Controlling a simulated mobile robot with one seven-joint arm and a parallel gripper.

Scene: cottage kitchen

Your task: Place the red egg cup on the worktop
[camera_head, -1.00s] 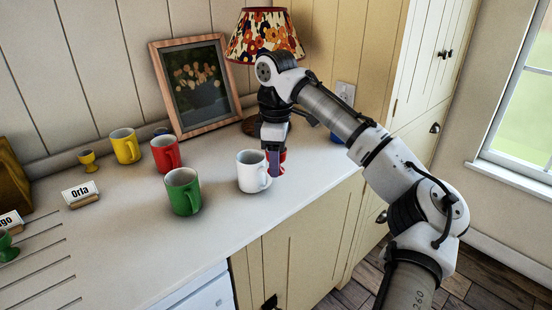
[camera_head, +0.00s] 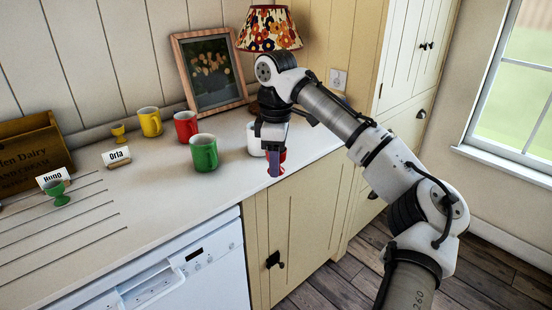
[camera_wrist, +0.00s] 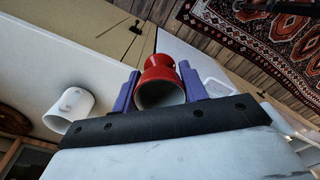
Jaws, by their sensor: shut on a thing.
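The red egg cup (camera_wrist: 160,75) is held between the two purple fingers of my gripper (camera_wrist: 159,88) in the wrist view. In the head view only parts of the red cup (camera_head: 282,156) show around my gripper (camera_head: 275,165). My gripper hangs by the front edge of the white worktop (camera_head: 160,206), right of the middle. The wrist view shows the cabinet front and floor behind the cup. I cannot tell its exact height above the worktop.
A white mug (camera_head: 253,140) stands just behind my gripper. A green mug (camera_head: 204,152), red mug (camera_head: 186,126), yellow mug (camera_head: 150,121) and yellow egg cup (camera_head: 119,133) stand farther left. A green egg cup (camera_head: 57,194) stands by the Hugo card (camera_head: 52,177).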

